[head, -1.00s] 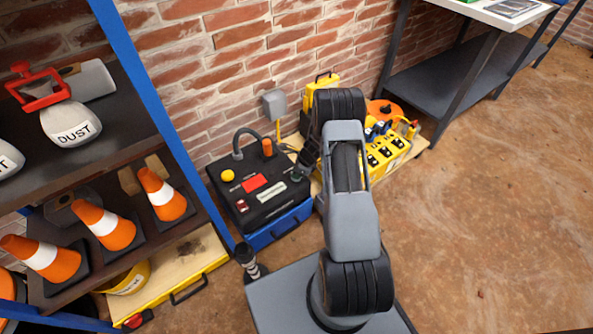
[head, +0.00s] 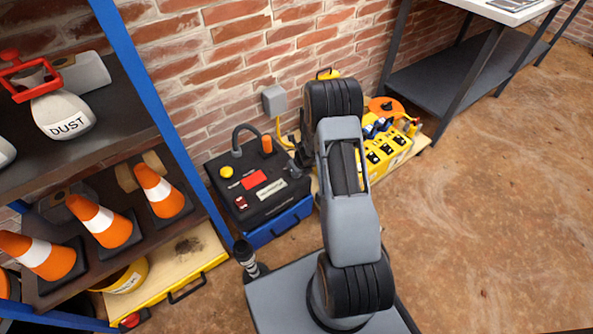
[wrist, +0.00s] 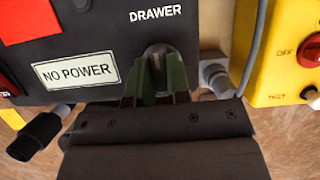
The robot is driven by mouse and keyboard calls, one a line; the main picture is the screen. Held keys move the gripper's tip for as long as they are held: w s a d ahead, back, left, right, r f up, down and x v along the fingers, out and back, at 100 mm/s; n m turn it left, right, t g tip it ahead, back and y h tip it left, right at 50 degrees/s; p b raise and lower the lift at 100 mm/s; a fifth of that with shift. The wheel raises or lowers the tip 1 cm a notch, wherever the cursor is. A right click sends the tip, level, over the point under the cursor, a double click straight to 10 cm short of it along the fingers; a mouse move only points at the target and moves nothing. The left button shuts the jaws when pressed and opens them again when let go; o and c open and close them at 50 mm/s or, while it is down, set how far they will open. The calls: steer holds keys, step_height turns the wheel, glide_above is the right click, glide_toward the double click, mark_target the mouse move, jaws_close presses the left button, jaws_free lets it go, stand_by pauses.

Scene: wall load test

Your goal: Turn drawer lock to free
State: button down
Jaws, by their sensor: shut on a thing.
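The black box (head: 246,205) with a yellow button, a red patch and a white label stands on a blue drawer unit (head: 280,227) against the brick wall. In the wrist view, the black panel (wrist: 110,45) carries the word DRAWER and a NO POWER label (wrist: 76,71). The grey drawer lock (wrist: 157,53) sits just below DRAWER, between the fingers of my gripper (wrist: 156,77), which is shut on it. The fingers hide most of the lock, so its turn position cannot be told. In the head view my arm largely hides the gripper.
A yellow unit (head: 383,152) with several switches stands to the right, close beside the box. A grey wall box (head: 274,101) with a yellow cable is above. A shelf with orange cones (head: 103,221) is at left. Open floor (head: 490,200) lies at right.

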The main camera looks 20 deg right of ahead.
steer(key=shift+m, duration=0.3)
steer(key=c, duration=1.1)
jaws_free()
steer(key=p+v, duration=0.6)
steer(key=v, duration=0.8)
steer(key=shift+s+a+f+p, duration=0.1)
steer(key=shift+s+p, duration=0.05)
steer(key=shift+p, duration=0.25)
